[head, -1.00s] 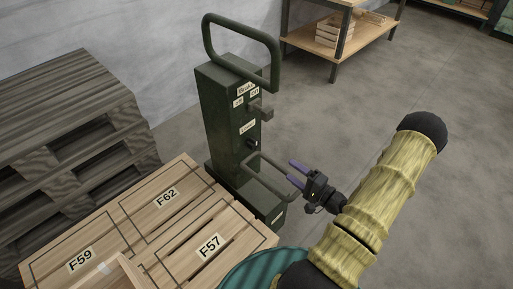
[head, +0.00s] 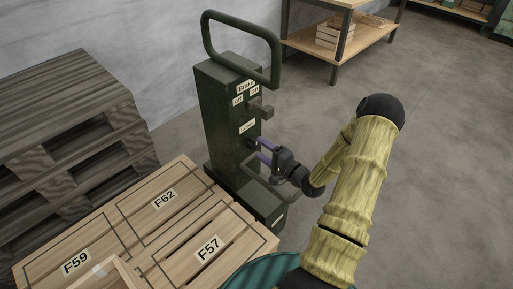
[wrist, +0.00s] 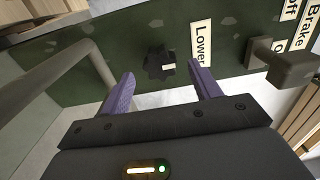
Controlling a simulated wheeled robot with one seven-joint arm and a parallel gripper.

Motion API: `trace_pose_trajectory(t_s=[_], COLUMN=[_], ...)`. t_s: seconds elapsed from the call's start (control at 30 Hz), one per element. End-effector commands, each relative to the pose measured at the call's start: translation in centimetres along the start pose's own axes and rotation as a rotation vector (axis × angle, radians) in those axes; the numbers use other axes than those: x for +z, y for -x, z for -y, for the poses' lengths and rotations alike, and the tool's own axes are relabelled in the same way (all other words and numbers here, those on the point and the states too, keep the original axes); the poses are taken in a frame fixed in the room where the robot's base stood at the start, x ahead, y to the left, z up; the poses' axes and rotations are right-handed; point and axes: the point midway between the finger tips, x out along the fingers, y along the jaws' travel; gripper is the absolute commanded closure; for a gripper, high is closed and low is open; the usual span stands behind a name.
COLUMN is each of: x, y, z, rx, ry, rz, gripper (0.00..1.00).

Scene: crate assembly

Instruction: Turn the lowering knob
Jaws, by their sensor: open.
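The lowering knob (wrist: 158,63) is a small dark lobed knob beside the "Lower" label (wrist: 201,44) on the dark green column (head: 224,115). My gripper (wrist: 160,88) is open, its two purple fingers pointing at the column. In the wrist view the knob lies ahead of the gap between the fingertips, slightly left of its middle, and no finger appears to touch it. In the head view the gripper (head: 262,151) is close to the column face just under the "Lower" label, and its fingers largely cover the knob.
A brake lever (wrist: 283,68) sticks out beside the knob. A bent metal bar (wrist: 80,70) stands out from the column. Wooden crates (head: 160,235) lie at the column's left, with stacked pallets (head: 70,120) behind. The floor to the right is clear.

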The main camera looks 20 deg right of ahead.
Motion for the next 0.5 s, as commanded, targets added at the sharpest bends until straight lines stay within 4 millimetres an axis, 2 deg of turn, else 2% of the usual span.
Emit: trace_pose_trajectory(t_s=[0.03, 0.2, 0.5], x=[0.1, 0.0, 0.0], y=[-1.0, -3.0, -3.5], z=[-0.1, -0.1, 0.0], rx=[-0.002, -0.001, 0.000], ry=[0.002, 0.001, 0.000], rz=[0.002, 0.001, -0.001], gripper=[0.37, 0.37, 0.37])
